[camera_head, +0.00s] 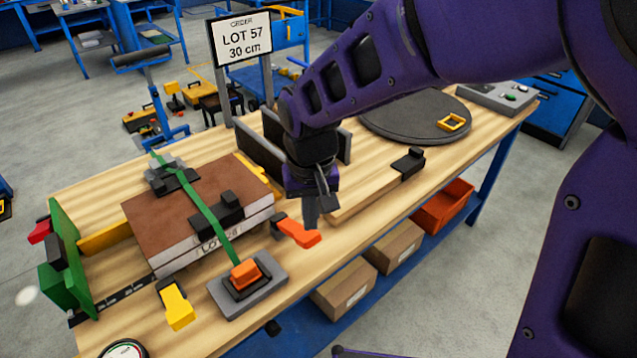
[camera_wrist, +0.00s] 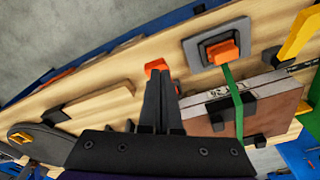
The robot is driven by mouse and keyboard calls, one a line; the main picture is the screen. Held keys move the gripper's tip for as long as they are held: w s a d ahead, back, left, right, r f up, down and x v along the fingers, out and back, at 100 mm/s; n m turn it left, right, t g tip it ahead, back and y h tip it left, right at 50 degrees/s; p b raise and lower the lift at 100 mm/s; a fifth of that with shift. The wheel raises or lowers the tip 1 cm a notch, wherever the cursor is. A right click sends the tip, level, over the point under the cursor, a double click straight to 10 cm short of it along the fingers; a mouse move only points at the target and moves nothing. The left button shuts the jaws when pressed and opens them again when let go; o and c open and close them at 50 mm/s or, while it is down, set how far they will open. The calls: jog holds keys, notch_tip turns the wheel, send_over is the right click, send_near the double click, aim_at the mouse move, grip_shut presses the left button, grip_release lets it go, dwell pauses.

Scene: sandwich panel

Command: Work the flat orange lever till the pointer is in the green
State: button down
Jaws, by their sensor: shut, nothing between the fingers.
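A flat orange lever (camera_head: 300,232) lies at the bench's front edge, beside the strapped panel stack. In the wrist view the orange lever (camera_wrist: 156,67) shows just beyond my fingertips. My gripper (camera_head: 316,208) is shut and empty, pointing down close behind and above the lever; I cannot tell whether it touches. My gripper's fingers (camera_wrist: 160,88) are together in the wrist view. A second orange piece (camera_head: 245,273) sits on a grey base with the green strap running to it. A round white dial (camera_head: 122,350) is cut off at the bottom left; its pointer cannot be read.
The brown-topped panel stack (camera_head: 185,215) lies left of my gripper, under the green strap (camera_head: 205,210). A yellow lever (camera_head: 177,306) stands front left. A black clamp (camera_head: 409,163) and dark turntable (camera_head: 415,118) are at right. The bench (camera_head: 350,215) right of the lever is mostly clear.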

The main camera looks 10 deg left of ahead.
notch_tip(320, 180, up, 8)
jog(key=shift+s+f, duration=0.25)
jog(key=shift+s, duration=0.15)
dwell(0.4)
